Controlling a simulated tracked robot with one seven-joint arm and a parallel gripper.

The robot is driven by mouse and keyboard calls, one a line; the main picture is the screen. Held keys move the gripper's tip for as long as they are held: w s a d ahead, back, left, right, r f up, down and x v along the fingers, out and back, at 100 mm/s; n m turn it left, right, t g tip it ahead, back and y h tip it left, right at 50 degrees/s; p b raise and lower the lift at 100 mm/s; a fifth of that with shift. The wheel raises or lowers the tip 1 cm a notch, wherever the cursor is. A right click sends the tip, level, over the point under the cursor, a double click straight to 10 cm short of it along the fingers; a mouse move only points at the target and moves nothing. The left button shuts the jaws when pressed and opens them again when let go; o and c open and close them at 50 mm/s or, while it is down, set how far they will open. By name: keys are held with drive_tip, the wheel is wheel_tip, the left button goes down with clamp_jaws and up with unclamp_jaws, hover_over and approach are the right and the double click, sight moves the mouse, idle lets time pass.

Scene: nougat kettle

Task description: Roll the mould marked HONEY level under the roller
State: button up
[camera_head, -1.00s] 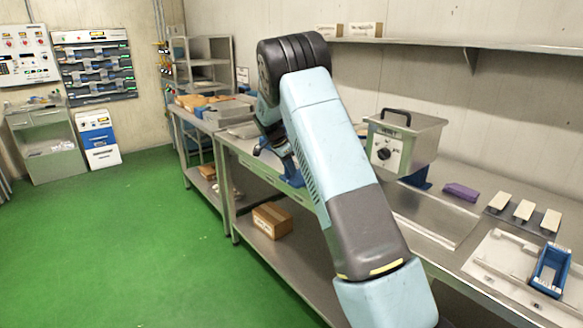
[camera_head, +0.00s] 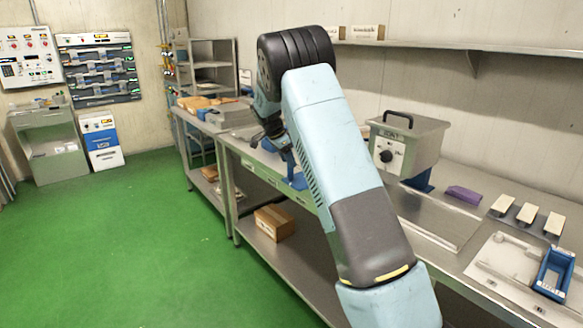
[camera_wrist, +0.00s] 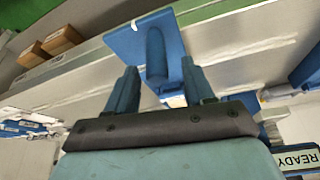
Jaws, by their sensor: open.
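My gripper (camera_head: 274,140) is beyond my raised arm in the head view, over the bench, partly hidden by the arm. In the wrist view its two blue fingers (camera_wrist: 159,68) are apart. A blue upright rod or cylinder (camera_wrist: 156,52) stands between or just beyond them, against a flat blue plate (camera_wrist: 124,38). I cannot tell whether the fingers touch it. A blue part (camera_head: 297,181) shows beside my arm in the head view. A blue open tray-like mould (camera_head: 554,272) lies on a pale board at the right. No HONEY marking is readable, and I cannot identify the roller.
A grey kettle-like box (camera_head: 411,142) with a black handle and dial stands on the bench (camera_head: 436,226). A purple block (camera_head: 463,195) and several pale bars (camera_head: 526,213) lie to its right. A cardboard box (camera_head: 274,222) is on the lower shelf. The green floor is clear.

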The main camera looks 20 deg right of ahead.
drive_tip(key=v, duration=0.9)
drive_tip(key=shift+d+r, duration=0.1)
drive_tip(key=shift+d, duration=0.05)
drive_tip(key=s+d+r+n+t+y, duration=0.15)
drive_tip(key=s+r, duration=0.25)
drive_tip(key=s, duration=0.4)
drive_tip(key=s+r+n+y, duration=0.1)
drive_tip(key=s+r+n, duration=0.2)
drive_tip(key=s+r, duration=0.35)
drive_tip(key=s+d+r+n+t+y, duration=0.1)
drive_tip(key=s+r+n, duration=0.2)
drive_tip(key=s, duration=0.7)
drive_tip(key=s+a+f+n+t, duration=0.1)
drive_tip(key=s+n, duration=0.3)
drive_tip(key=s, duration=0.9)
drive_tip(key=s+a+f+n+t+y, duration=0.1)
drive_tip(key=s+f+n, duration=0.3)
drive_tip(key=s, duration=1)
drive_tip(key=shift+a, duration=0.15)
